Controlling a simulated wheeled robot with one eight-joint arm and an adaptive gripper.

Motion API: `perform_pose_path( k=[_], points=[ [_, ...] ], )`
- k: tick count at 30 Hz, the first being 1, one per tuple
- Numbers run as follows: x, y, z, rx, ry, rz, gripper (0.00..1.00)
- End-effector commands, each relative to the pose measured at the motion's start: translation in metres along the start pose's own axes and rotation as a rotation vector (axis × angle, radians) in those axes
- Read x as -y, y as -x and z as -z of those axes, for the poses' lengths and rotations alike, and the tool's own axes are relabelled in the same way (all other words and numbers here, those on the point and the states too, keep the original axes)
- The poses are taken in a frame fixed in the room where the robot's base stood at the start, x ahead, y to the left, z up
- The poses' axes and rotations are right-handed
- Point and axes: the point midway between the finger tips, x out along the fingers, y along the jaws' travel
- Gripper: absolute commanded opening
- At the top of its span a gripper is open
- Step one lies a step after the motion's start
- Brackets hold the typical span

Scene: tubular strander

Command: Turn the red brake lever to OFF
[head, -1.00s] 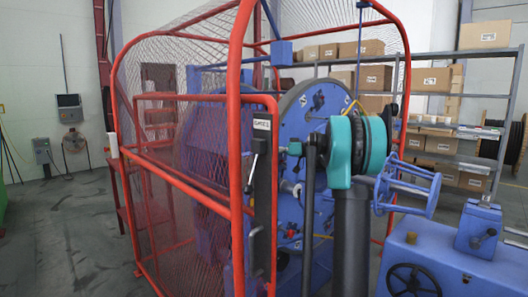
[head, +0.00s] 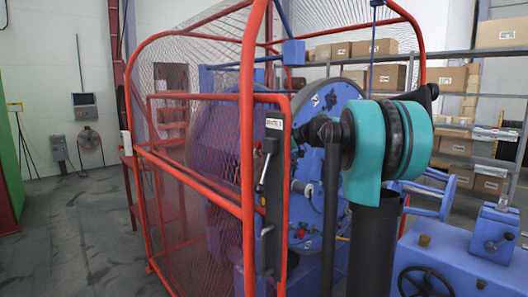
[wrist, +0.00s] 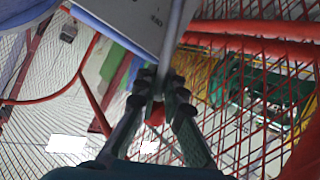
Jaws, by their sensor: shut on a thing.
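In the wrist view my gripper (wrist: 157,98) has its two dark fingers closed together around a small red piece (wrist: 155,113), which looks like the lever's grip. A bright metal bar (wrist: 178,40) runs from the top edge down to the fingers. A pale plate with small lettering (wrist: 135,18) lies just beyond; I cannot read it. In the head view a slim lever with a bright shaft and dark end (head: 263,172) hangs on a dark upright post below a white label (head: 274,124).
The red cage frame (head: 248,150) with wire mesh stands close around the lever post. A large blue disc (head: 325,110) is behind it. A blue machine housing with a black handwheel (head: 425,281) is at the lower right. Open grey floor lies at the left.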

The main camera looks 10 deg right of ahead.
Motion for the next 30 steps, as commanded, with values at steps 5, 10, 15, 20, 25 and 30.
perform_pose_path(
  k=[5, 10, 15, 20, 25, 30],
  points=[
    [0.0065, -0.0037, 0.0011, 0.034, 0.049, -0.012, 0.00],
    [0.0088, -0.0054, 0.0009, 0.050, 0.071, -0.017, 0.00],
    [0.0095, -0.0059, 0.0007, 0.054, 0.077, -0.018, 0.00],
    [0.0097, -0.0060, 0.0006, 0.054, 0.077, -0.018, 0.00],
    [0.0099, -0.0061, 0.0006, 0.053, 0.076, -0.017, 0.18],
    [0.0093, -0.0059, 0.0007, 0.053, 0.076, -0.018, 0.31]
  ],
)
